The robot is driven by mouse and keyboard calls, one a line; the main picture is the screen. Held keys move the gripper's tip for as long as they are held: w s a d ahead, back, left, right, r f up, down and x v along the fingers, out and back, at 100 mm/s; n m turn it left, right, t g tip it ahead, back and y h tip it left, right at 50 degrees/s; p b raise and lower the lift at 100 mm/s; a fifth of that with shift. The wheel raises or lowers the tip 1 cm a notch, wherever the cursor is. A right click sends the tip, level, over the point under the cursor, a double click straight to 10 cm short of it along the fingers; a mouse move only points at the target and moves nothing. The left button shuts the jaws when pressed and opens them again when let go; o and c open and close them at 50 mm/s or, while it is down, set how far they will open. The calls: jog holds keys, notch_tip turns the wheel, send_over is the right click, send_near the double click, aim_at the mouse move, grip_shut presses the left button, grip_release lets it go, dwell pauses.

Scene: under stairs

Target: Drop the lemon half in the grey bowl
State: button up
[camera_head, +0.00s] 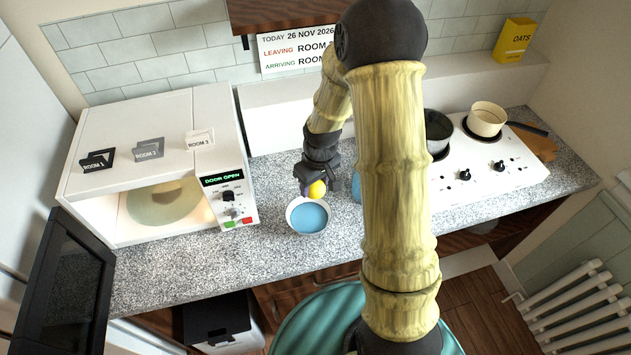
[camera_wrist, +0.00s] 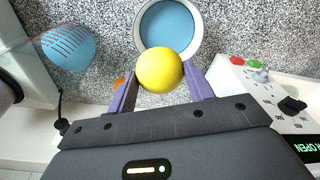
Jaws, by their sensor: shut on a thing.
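The lemon half (camera_head: 317,189) looks like a round yellow piece; its cut face does not show. My gripper (camera_head: 319,182) is shut on it, above the counter. In the wrist view the lemon half (camera_wrist: 159,70) sits between the two purple fingers of my gripper (camera_wrist: 160,84). A bowl with a pale grey rim (camera_head: 289,216) and a blue inside stands on the counter just below and in front of the lemon half. In the wrist view the bowl (camera_wrist: 197,28) lies just beyond the lemon half, which covers its near edge.
A microwave (camera_head: 150,115) with its door (camera_head: 65,285) open stands left of the bowl. A blue item with red stripes (camera_wrist: 68,46) is beside the bowl; my arm partly hides it in the head view. A hob (camera_head: 480,165) with pots stands right. The speckled counter (camera_head: 255,255) is clear in front.

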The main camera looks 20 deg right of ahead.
jog(key=shift+f+b, duration=2)
jog(key=shift+f, duration=0.85)
jog(key=o, duration=1.5)
jog(key=shift+c, duration=0.2)
jog(key=shift+r, duration=0.1)
notch_tip(320, 180, up, 17)
jog(key=b, duration=0.3)
send_over(320, 192)
jog(key=shift+r, duration=0.1)
